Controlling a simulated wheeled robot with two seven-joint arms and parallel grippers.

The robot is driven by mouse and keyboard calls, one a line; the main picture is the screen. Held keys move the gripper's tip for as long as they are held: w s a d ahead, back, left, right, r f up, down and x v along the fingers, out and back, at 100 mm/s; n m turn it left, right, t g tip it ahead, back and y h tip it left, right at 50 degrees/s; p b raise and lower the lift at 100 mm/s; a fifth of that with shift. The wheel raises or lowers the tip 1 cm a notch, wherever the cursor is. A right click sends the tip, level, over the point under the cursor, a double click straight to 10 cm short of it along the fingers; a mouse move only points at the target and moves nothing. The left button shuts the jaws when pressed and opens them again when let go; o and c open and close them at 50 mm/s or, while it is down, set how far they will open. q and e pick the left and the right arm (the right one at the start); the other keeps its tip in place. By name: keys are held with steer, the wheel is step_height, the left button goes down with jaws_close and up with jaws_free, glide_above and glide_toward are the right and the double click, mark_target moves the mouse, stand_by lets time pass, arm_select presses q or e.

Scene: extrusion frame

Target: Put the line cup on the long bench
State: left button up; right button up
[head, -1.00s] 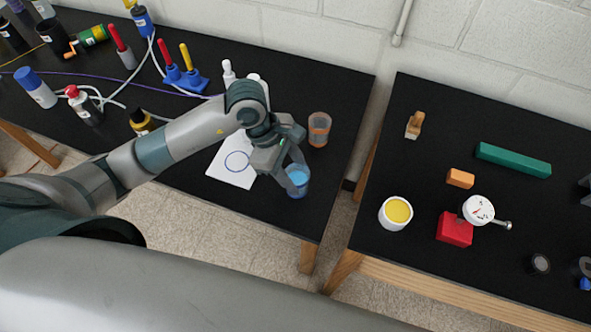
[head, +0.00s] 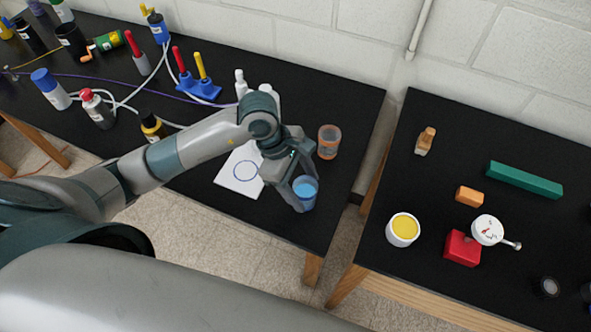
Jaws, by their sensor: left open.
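A clear cup with blue contents (head: 308,190) stands near the front right corner of the left black bench (head: 345,110). My left gripper (head: 301,183) is open and low at this cup, its fingers beside and partly covering it; contact is unclear. A clear cup with orange contents (head: 329,141) stands behind it on the same bench. A white cup with yellow contents (head: 403,230) stands on the right black bench (head: 440,190), near its left front. No label shows which of them is the line cup. My right gripper is out of view.
A white sheet with a blue circle (head: 237,184) lies left of the gripper. Bottles, tools and cables crowd the left bench's far side. A gap separates the benches. The right bench holds a red block with a gauge (head: 463,248), a green bar (head: 524,180) and small blocks.

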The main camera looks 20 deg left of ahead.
arm_select(q)
steer(key=shift+a+r, duration=0.1)
steer(key=shift+r, duration=0.15)
steer(key=b+v, duration=0.3)
steer(key=v, duration=0.8)
steer(key=shift+r, duration=0.35)
